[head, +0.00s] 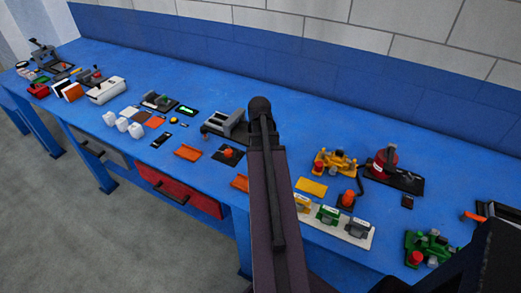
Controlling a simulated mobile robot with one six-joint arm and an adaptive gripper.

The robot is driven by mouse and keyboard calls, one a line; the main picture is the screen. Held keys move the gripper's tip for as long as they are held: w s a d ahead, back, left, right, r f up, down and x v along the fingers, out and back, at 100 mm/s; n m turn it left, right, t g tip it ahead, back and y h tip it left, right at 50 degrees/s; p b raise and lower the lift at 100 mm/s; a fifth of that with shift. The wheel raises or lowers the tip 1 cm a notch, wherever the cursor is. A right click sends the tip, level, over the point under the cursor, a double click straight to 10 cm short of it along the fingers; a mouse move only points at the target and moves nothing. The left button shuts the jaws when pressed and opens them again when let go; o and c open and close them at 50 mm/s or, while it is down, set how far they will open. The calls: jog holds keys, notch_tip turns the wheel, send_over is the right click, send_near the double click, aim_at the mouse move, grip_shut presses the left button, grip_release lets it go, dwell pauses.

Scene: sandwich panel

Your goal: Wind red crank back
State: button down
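A red rounded device (380,167) sits on a black base (406,183) at the right of the blue workbench in the head view, with a dark upright part beside it. I cannot tell whether this is the red crank, or how any crank handle is turned. My arm rises through the middle of the view and covers part of the bench. My gripper is not visible, so its place relative to the red device cannot be told.
A yellow device (334,162) stands left of the red one. A green device (431,248) is at the lower right. A white strip (356,238) carries small blocks near the front edge. A red drawer (178,190) is under the bench.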

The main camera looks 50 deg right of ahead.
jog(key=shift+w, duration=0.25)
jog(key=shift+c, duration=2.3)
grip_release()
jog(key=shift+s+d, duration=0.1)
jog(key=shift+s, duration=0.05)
